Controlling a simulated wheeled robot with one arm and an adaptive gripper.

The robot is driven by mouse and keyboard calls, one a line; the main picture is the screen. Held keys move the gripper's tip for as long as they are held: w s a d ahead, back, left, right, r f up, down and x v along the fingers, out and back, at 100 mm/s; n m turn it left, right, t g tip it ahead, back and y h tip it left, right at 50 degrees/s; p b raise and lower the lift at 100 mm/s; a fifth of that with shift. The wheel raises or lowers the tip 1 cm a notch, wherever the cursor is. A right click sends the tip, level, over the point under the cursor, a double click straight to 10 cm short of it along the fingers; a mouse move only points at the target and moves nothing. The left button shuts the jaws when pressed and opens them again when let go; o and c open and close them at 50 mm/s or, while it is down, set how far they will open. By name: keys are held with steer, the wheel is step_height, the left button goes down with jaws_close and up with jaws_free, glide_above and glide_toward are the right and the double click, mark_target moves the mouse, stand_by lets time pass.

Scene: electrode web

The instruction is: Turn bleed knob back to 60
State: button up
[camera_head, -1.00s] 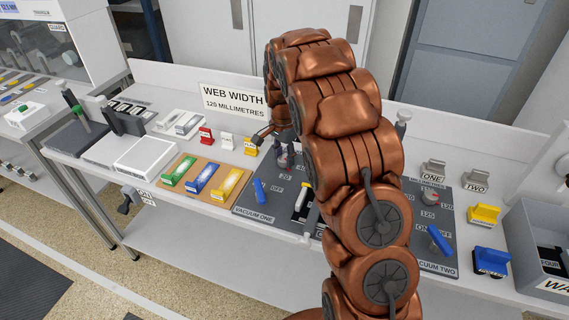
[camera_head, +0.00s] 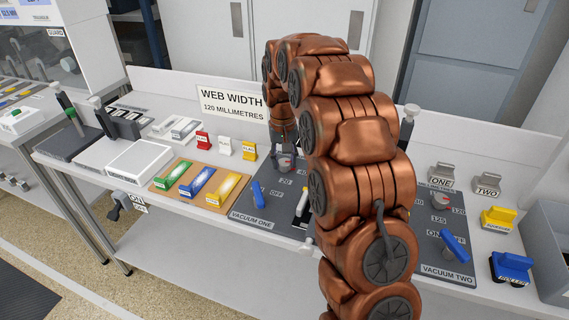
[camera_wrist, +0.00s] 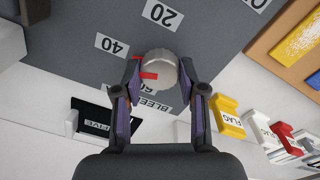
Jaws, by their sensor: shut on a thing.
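The bleed knob (camera_wrist: 161,72) is a round grey knob with a red pointer, on a dark grey panel (camera_wrist: 70,40). In the wrist view my gripper (camera_wrist: 160,67) has a finger on each side of it and is shut on it. The red pointer points left, below the 40 label (camera_wrist: 112,43). The 20 label (camera_wrist: 161,14) lies above the knob, and the BLEED label (camera_wrist: 152,102) is partly covered. In the head view the knob (camera_head: 286,163) shows beneath my arm, on the VACUUM ONE panel (camera_head: 262,218).
A yellow flag piece (camera_wrist: 228,115) stands close to my right finger in the wrist view, with white and red ones beyond. A black FIVE piece (camera_wrist: 103,118) lies at lower left. My arm hides part of the bench.

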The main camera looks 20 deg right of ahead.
mark_target(284, 163)
steer(key=n+b, duration=0.1)
steer(key=n, duration=0.2)
steer(key=shift+n, duration=0.4)
steer(key=n, duration=0.3)
steer(key=shift+n, duration=0.3)
steer(key=n, duration=0.6)
steer(key=shift+n+t, duration=0.3)
steer(key=o, duration=1.1)
steer(key=shift+o, duration=0.2)
steer(key=shift+r, duration=0.1)
step_height(284, 163, up, 12)
steer(key=shift+s+a, duration=0.15)
steer(key=shift+s, duration=0.05)
